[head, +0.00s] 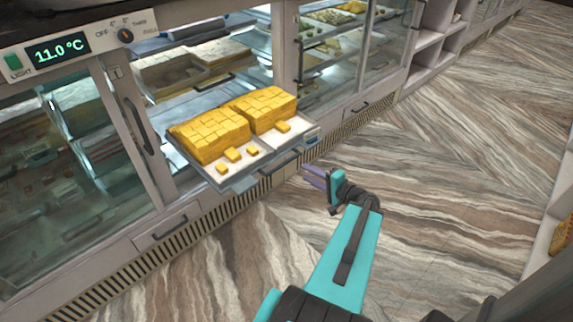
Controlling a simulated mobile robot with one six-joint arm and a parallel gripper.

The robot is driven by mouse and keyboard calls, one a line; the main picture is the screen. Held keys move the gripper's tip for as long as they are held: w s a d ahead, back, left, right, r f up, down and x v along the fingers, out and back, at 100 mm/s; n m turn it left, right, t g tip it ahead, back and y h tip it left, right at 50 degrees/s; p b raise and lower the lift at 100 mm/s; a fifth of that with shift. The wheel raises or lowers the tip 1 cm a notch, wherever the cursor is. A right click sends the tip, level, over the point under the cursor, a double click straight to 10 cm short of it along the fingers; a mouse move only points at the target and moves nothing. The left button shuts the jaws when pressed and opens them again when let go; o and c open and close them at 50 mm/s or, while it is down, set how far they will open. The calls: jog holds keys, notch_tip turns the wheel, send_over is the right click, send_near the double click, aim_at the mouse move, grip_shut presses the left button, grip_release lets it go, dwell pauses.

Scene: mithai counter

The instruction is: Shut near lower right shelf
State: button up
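A pulled-out shelf (262,160) sticks out of the glass-fronted counter near the picture's middle. It carries two blocks of yellow cut sweets (222,130) and several loose pieces near its front edge. Nothing is seen held.
A closed sliding glass door (85,185) with a dark handle stands left of the shelf. Trays (165,75) lie inside the cabinet behind it. A control panel (80,45) reads 11.0 °C. The marbled floor (450,170) is clear to the right, with a low shelf edge (550,235) at far right.

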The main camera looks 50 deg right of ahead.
jog(key=b, duration=0.4)
send_near(287, 163)
jog(key=shift+r+x, duration=0.25)
jog(key=shift+x, duration=0.85)
jog(key=shift+f+b+x, duration=0.15)
jog(key=shift+b+x, duration=0.25)
jog(key=shift+x, duration=1.8)
jog(key=shift+f+b+x, duration=0.15)
jog(key=shift+b+x, duration=0.2)
jog(key=shift+x, duration=1.85)
jog(key=shift+s, duration=0.15)
grip_shut()
